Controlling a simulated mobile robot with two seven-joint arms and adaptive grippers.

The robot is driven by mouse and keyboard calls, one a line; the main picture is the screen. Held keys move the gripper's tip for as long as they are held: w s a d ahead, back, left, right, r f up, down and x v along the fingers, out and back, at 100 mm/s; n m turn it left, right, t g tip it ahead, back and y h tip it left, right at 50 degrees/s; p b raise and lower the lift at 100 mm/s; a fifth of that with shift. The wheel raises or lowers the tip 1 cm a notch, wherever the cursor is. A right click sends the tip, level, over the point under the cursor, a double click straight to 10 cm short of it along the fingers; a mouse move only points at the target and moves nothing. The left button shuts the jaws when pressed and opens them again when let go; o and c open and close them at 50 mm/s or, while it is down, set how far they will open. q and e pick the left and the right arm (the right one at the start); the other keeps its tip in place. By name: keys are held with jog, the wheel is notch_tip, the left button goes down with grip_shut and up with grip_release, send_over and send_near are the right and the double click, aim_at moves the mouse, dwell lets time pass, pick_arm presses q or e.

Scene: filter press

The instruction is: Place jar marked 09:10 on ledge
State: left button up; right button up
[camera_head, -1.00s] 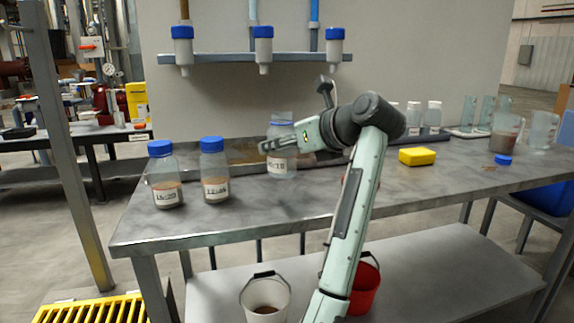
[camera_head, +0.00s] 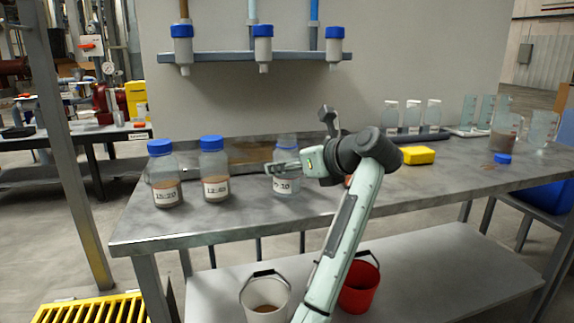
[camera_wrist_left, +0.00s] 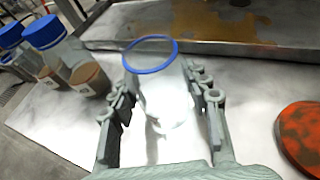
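The jar marked 09:10 (camera_head: 286,186) is clear, with a blue ring at its neck and no blue cap on it; its label is partly covered and I read only the ending "10". My left gripper (camera_head: 288,166) is around its upper body in the head view. In the left wrist view the jar (camera_wrist_left: 165,95) stands between the two fingers (camera_wrist_left: 165,115), and it has moved along with them. I cannot tell whether its base touches the table. A grey wall ledge (camera_head: 225,57) holds several blue-topped upside-down bottles. My right gripper is not in view.
Two blue-capped jars, marked 15:20 (camera_head: 166,178) and 12:50 (camera_head: 214,172), stand left on the metal table (camera_head: 240,222). A brown-stained tray (camera_wrist_left: 190,25) lies behind. A reddish disc (camera_wrist_left: 300,135) is right of the fingers. A yellow block (camera_head: 418,155) lies further right.

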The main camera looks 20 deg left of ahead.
pick_arm(q)
jog(key=shift+o, duration=2.3)
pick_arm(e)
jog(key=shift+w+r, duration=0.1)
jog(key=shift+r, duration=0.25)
pick_arm(q)
jog(key=shift+r, duration=0.15)
jog(key=shift+s+d+r, duration=0.1)
jog(key=shift+d, duration=0.1)
jog(key=v, duration=1.1)
jog(key=shift+s+d+r, duration=0.15)
jog(key=shift+r, duration=0.05)
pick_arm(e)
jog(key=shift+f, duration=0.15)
